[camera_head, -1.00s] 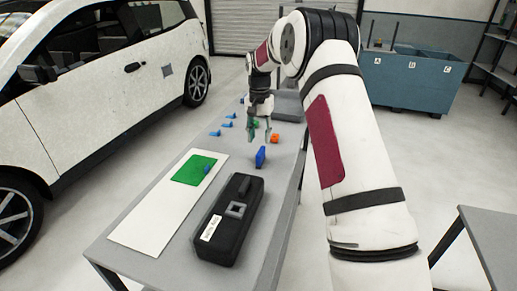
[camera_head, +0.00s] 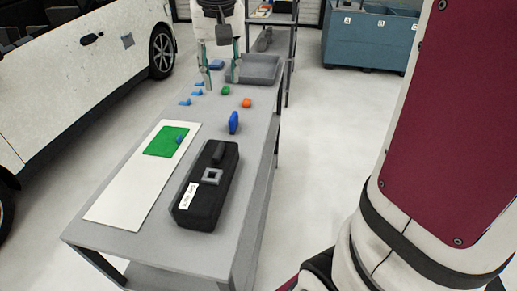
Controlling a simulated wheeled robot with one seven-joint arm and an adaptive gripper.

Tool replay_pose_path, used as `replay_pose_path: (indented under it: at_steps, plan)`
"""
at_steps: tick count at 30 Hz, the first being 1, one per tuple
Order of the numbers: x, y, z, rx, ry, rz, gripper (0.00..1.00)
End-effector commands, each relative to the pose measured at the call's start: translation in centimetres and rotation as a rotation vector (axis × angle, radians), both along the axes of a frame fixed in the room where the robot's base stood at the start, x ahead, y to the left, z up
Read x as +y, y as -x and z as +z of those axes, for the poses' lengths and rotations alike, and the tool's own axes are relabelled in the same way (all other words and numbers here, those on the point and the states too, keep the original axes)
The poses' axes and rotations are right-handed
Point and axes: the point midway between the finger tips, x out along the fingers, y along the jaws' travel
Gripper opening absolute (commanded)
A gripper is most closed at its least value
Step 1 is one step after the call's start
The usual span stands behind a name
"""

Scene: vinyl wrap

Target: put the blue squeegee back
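Several blue pieces are in view, and I cannot tell for sure which is the squeegee. One blue piece (camera_head: 180,138) lies on the green sheet (camera_head: 160,143), which is on a white panel (camera_head: 120,195). A larger blue block (camera_head: 233,122) stands on the table behind the black case. Small blue pieces (camera_head: 197,93) lie in a row at the table's left edge, and another blue item (camera_head: 216,65) is farther back. My gripper (camera_head: 221,77) is open above the far part of the table, its fingers apart with nothing seen held between them.
A black case (camera_head: 207,190) with a white label sits on the grey table (camera_head: 215,235). A green item (camera_head: 225,90) and an orange one (camera_head: 247,103) lie near the gripper. A grey tray (camera_head: 262,70) is at the far end. A white car stands left, blue bins (camera_head: 370,38) at the back.

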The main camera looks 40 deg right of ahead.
Motion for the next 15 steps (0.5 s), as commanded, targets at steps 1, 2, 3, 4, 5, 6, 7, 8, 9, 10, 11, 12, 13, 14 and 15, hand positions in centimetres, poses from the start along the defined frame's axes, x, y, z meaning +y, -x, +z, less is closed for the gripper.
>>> replay_pose_path:
  at_steps: [1, 2, 3, 4, 5, 6, 7, 8, 9, 10, 11, 12, 13, 14, 15]
  plan:
    - [0.7, 2.3, 0.6, -0.020, 0.007, 0.031, 0.36]
    - [1.1, 3.5, 0.7, -0.029, 0.010, 0.049, 0.36]
    - [1.5, 5.0, 0.9, -0.042, 0.016, 0.073, 0.36]
    - [1.8, 6.2, 0.9, -0.052, 0.019, 0.092, 0.36]
    - [2.2, 7.4, 0.9, -0.061, 0.023, 0.110, 0.36]
    - [2.5, 8.9, 0.7, -0.072, 0.027, 0.134, 0.36]
    - [2.8, 10.1, 0.6, -0.082, 0.030, 0.153, 0.36]
    - [3.1, 11.2, 0.4, -0.093, 0.033, 0.171, 0.36]
    - [3.4, 12.7, 0.0, -0.106, 0.037, 0.195, 0.36]
    - [3.6, 13.8, -0.2, -0.115, 0.040, 0.212, 0.36]
    - [3.8, 14.8, -0.6, -0.124, 0.042, 0.229, 0.36]
    - [4.0, 16.0, -1.1, -0.135, 0.044, 0.251, 0.36]
    - [4.2, 16.9, -1.4, -0.143, 0.045, 0.264, 0.36]
    - [4.3, 17.6, -1.8, -0.151, 0.047, 0.278, 0.36]
    - [4.5, 18.5, -2.3, -0.159, 0.049, 0.294, 0.36]
